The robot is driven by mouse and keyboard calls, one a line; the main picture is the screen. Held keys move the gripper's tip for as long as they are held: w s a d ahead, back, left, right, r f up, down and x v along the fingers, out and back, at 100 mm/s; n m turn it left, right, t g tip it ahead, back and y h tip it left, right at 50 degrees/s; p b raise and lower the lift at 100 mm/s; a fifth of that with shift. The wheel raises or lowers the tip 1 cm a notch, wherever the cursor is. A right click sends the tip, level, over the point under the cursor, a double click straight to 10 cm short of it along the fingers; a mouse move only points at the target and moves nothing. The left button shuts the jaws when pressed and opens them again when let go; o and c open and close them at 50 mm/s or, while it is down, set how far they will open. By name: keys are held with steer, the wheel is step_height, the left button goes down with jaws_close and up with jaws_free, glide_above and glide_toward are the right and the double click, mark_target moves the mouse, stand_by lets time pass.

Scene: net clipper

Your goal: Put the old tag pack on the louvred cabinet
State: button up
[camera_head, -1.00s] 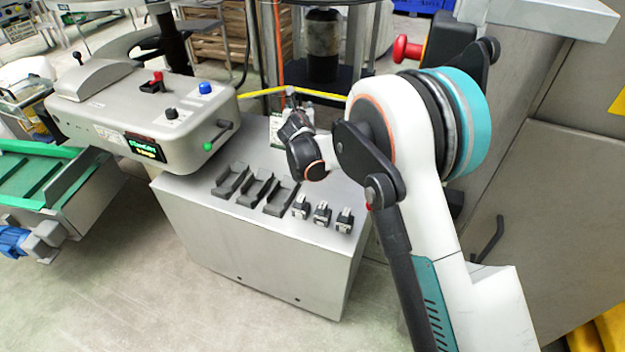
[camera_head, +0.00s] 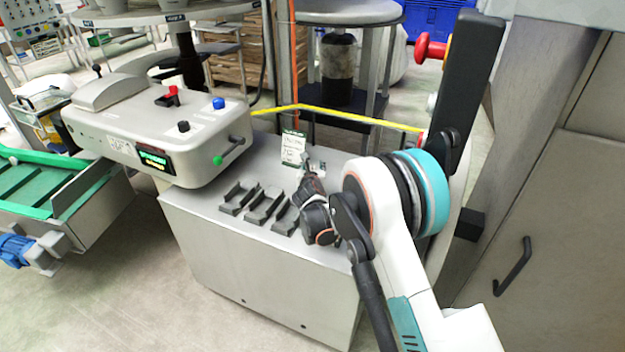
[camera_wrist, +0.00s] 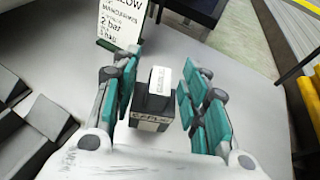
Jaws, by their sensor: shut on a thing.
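A small black tag pack with a white label on top (camera_wrist: 163,82) and a printed label on its near face is between the teal finger pads in the wrist view. My gripper (camera_wrist: 158,92) is shut on it. I cannot read whether its label marks it as old. In the head view my gripper (camera_head: 311,172) is low over the right part of a grey machine top (camera_head: 240,172), and the pack is not clear there. No louvres show on any cabinet, so I cannot tell which one is the louvred cabinet.
Black holders (camera_head: 262,205) sit in a row left of my gripper. A white printed sign (camera_head: 293,147) stands behind it. The clipper housing (camera_head: 165,125) with buttons stands at left, and a yellow bar (camera_head: 340,114) runs behind. A grey cabinet with a black handle (camera_head: 513,267) is at right.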

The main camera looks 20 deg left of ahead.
steer(key=shift+f+b, duration=0.5)
steer(key=shift+f, duration=1.25)
steer(key=shift+f, duration=0.1)
steer(key=o, duration=1.1)
steer(key=shift+s+r, duration=0.2)
steer(key=shift+r, duration=0.05)
steer(key=p+v, duration=0.3)
steer(key=v, duration=0.8)
steer(key=shift+s+d+r+p, duration=0.1)
steer(key=shift+s+d+p, duration=0.1)
steer(key=shift+p, duration=0.1)
